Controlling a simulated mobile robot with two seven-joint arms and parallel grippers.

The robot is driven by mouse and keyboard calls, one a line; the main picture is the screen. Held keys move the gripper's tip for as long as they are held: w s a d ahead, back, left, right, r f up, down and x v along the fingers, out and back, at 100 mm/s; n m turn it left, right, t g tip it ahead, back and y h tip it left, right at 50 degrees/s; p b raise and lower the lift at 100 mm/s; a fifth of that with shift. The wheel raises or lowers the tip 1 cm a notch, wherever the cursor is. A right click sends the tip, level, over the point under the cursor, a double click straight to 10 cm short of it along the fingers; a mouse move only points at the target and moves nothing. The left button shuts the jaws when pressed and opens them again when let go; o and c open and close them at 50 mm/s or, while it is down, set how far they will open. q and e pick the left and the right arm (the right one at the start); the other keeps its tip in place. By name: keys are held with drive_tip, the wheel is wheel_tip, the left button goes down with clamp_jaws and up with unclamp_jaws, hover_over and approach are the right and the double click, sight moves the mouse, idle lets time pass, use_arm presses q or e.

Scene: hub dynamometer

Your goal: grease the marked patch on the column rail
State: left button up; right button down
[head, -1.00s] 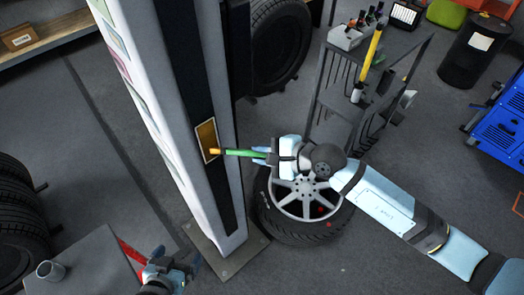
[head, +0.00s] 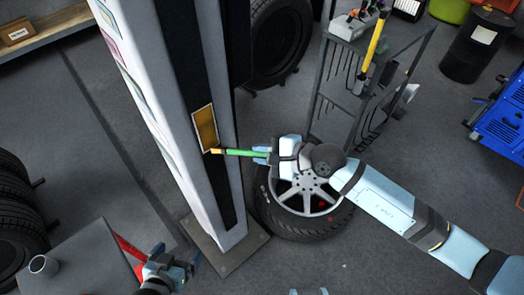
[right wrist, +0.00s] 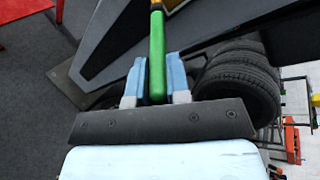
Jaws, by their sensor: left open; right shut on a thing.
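The column (head: 165,120) stands tilted in the head view, with a black rail (head: 182,65) down its face. The marked patch (head: 205,128) is an amber rectangle with a pale outline on that rail. My right gripper (head: 264,152) is shut on the green handle of a brush (head: 238,152). The brush's yellowish tip lies at the patch's lower edge; I cannot tell whether it touches. In the right wrist view the green handle (right wrist: 157,60) sits between both pale blue fingers. My left gripper (head: 183,268) is open and empty at the lower left, apart from the column.
A wheel (head: 303,210) lies on the floor beside the column base (head: 252,240), below my right gripper. A tool cart (head: 350,98) stands behind. A grey table (head: 85,265) with a cup (head: 42,265) is at lower left. Stacked tyres (head: 15,225) stand at the left edge.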

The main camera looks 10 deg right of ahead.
use_arm(q)
drive_tip(key=shift+r+p, duration=0.35)
use_arm(e)
drive_tip(key=s+d, duration=0.3)
drive_tip(key=s, duration=0.2)
drive_tip(key=shift+d, duration=0.3)
use_arm(q)
drive_tip(key=shift+r, duration=0.1)
use_arm(e)
drive_tip(key=shift+s+d, duration=0.85)
drive_tip(key=shift+s, duration=0.3)
idle(0.8)
